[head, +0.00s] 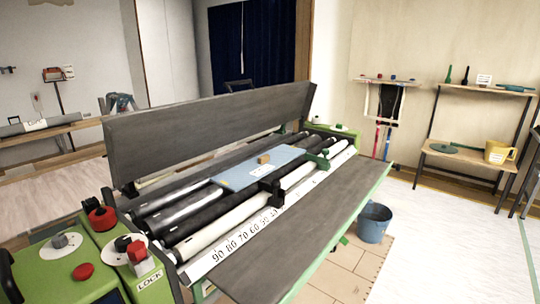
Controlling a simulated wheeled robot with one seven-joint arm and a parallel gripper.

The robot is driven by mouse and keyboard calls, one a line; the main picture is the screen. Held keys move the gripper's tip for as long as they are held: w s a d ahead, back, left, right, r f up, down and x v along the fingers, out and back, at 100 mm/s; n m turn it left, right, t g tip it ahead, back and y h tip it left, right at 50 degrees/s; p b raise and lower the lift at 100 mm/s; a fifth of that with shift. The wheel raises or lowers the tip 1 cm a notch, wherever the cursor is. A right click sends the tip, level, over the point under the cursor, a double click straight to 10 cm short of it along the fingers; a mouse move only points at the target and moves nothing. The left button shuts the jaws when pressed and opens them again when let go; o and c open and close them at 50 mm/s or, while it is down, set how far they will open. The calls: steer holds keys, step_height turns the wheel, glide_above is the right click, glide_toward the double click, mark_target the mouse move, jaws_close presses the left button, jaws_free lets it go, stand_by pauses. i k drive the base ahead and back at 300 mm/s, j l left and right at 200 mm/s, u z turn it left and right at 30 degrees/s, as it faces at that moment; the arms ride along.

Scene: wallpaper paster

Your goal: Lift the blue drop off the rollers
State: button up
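The blue drop (236,176) is a pale blue sheet lying flat across the rollers (205,212) of the wallpaper paster, near their middle. A small brown block (263,159) rests on top of it. A black clamp-like part (268,190) stands at its front right, and a green part (318,159) is to its right; I cannot tell whether either touches the sheet. My gripper is not in view.
The paster's long grey lid (215,130) stands raised behind the rollers. A grey front board (300,235) lies before them. The green left end (85,265) carries red and grey knobs and a LOCK label. A blue bucket (374,222) stands at the right; floor beyond is clear.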

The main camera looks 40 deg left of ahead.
mark_target(235, 179)
steer(key=i+u, duration=0.2)
steer(key=i, duration=0.45)
steer(key=i+l+u, duration=0.2)
steer(key=i, duration=0.5)
steer(key=i+u, duration=0.25)
steer(key=u, duration=0.25)
steer(key=i+u, duration=0.3)
steer(key=u, duration=0.15)
steer(key=i+l+u, duration=0.1)
steer(key=i+u, duration=0.15)
steer(key=u, duration=0.25)
steer(key=i+l+u, duration=0.1)
steer(key=i+u, duration=0.2)
steer(key=u, duration=0.15)
